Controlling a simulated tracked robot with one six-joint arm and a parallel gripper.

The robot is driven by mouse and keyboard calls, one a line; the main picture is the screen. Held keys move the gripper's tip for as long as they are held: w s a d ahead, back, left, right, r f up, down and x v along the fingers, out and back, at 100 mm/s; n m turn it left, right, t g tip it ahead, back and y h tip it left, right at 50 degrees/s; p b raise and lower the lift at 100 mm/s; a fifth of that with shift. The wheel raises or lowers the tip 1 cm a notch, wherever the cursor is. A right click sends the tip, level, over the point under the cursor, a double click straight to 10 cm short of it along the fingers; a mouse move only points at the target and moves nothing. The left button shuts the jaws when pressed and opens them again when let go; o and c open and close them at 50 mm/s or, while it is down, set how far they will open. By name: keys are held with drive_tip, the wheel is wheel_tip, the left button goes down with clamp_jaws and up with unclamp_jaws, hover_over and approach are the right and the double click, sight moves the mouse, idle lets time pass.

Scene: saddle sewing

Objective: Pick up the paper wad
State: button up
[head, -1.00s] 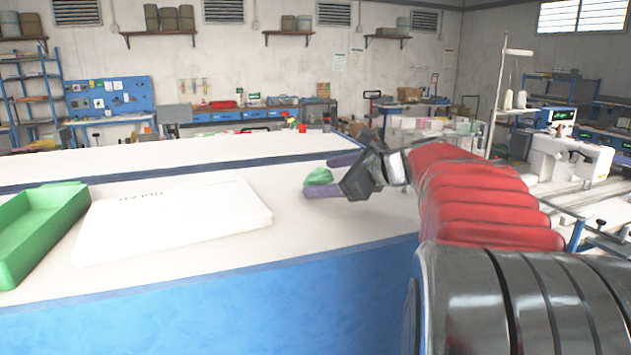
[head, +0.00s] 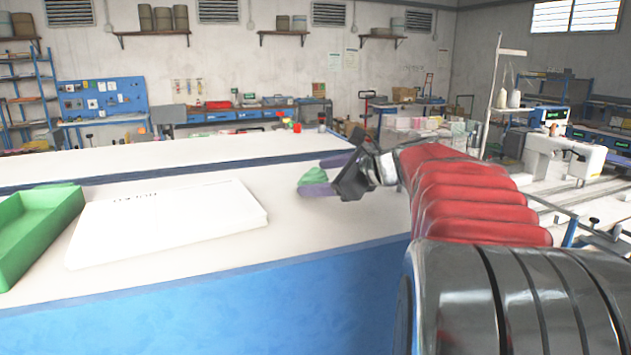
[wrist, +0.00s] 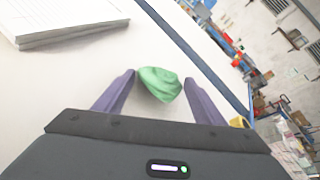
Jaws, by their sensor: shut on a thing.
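The paper wad (head: 313,177) is a crumpled green lump near the right end of the white tabletop in the head view. My gripper (head: 322,175) reaches in from the right, with its purple fingers on either side of the wad. In the wrist view the wad (wrist: 160,84) sits between the two fingertips (wrist: 160,82). The gripper is shut on it. From these views I cannot tell whether the wad touches the tabletop.
A white paper stack (head: 165,222) lies left of the gripper on the table (head: 215,262). A green tray (head: 35,225) stands at the far left. Another white table (head: 170,160) runs behind. A sewing machine (head: 560,160) stands at the right.

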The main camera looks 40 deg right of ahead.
sight(320, 176)
wheel_tip(320, 176, up, 10)
drive_tip(key=shift+r, duration=0.1)
idle(0.7)
